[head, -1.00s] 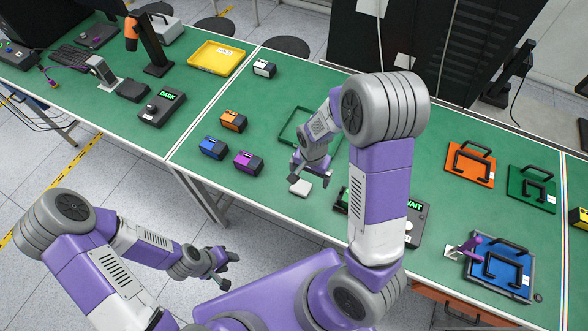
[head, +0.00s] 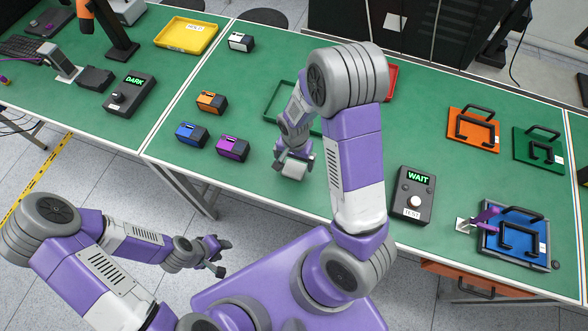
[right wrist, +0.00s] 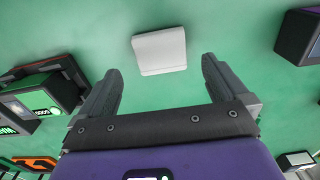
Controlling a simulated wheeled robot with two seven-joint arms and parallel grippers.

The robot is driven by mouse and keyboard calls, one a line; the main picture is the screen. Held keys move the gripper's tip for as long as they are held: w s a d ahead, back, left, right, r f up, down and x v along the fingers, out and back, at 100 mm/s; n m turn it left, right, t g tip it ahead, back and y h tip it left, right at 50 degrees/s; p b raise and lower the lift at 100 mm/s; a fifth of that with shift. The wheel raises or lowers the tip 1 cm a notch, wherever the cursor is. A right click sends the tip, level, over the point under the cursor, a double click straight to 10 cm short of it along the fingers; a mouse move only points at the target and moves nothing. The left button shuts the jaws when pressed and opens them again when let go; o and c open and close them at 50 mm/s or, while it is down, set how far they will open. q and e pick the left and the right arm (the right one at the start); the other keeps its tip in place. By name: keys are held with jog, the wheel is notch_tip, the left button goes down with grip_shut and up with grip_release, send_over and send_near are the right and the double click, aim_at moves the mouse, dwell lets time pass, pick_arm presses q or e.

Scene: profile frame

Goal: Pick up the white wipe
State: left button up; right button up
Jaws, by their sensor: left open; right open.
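The white wipe (head: 294,169) lies flat on the green table near its front edge. It also shows in the right wrist view (right wrist: 159,51) as a pale, nearly square pad. My right gripper (head: 293,165) is above the wipe, pointing down, with its fingers apart. In the right wrist view, the open, empty fingers (right wrist: 160,70) point toward the wipe, which lies just past the tips and between their lines. In the head view the gripper partly hides the wipe. My left gripper (head: 224,257) is open and empty, off the table's front edge over the floor.
Purple (head: 233,147), blue (head: 191,134) and orange (head: 211,102) boxes stand left of the wipe. A green tray frame (head: 277,103) lies behind my right gripper. A WAIT device (head: 412,195) stands to the right. Bare table surrounds the wipe.

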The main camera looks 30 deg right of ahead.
aim_at(294, 168)
notch_tip(294, 168, down, 4)
jog(key=shift+f, duration=0.2)
jog(key=shift+w, duration=0.1)
jog(key=shift+a, duration=0.1)
jog(key=shift+c, duration=0.2)
jog(key=c, duration=1)
jog(key=shift+r, duration=0.1)
notch_tip(294, 168, up, 10)
jog(key=shift+p, duration=0.4)
